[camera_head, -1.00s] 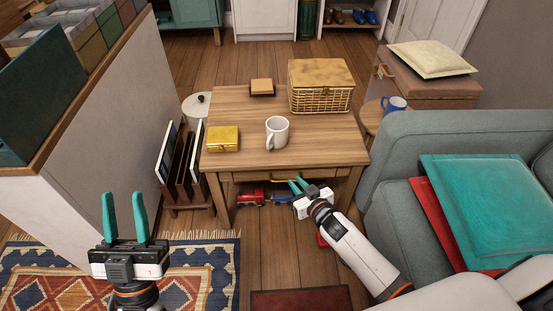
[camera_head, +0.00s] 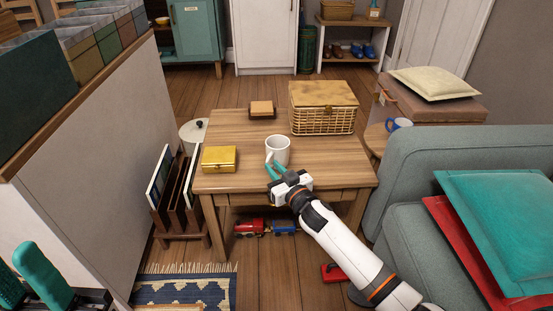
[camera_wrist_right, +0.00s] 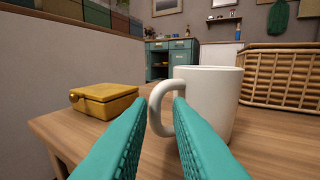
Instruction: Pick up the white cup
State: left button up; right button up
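The white cup (camera_head: 278,151) stands upright on the wooden table (camera_head: 320,165), near its front edge, with its handle toward the left. My right gripper (camera_head: 273,168) is at the cup's near side. In the right wrist view the cup (camera_wrist_right: 212,95) is close ahead, and its handle shows between the two teal fingertips (camera_wrist_right: 162,104). The fingers are apart; I cannot tell whether they touch the handle. My left gripper (camera_head: 22,272) is partly cut off at the lower left corner, with its fingers apart and empty.
A yellow box (camera_head: 219,158) sits left of the cup. A wicker basket (camera_head: 322,112) and a small wooden block (camera_head: 262,109) are behind it. A grey sofa (camera_head: 420,155) is at the right, and a partition wall (camera_head: 95,160) at the left. Toy trains (camera_head: 265,227) lie under the table.

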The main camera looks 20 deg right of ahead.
aim_at(275, 156)
jog(key=w, duration=0.1)
jog(key=w+b, duration=0.1)
jog(key=w+a, duration=0.1)
jog(key=shift+w+f, duration=0.3)
jog(key=shift+w, duration=0.1)
grip_shut()
jog(key=shift+r, duration=0.1)
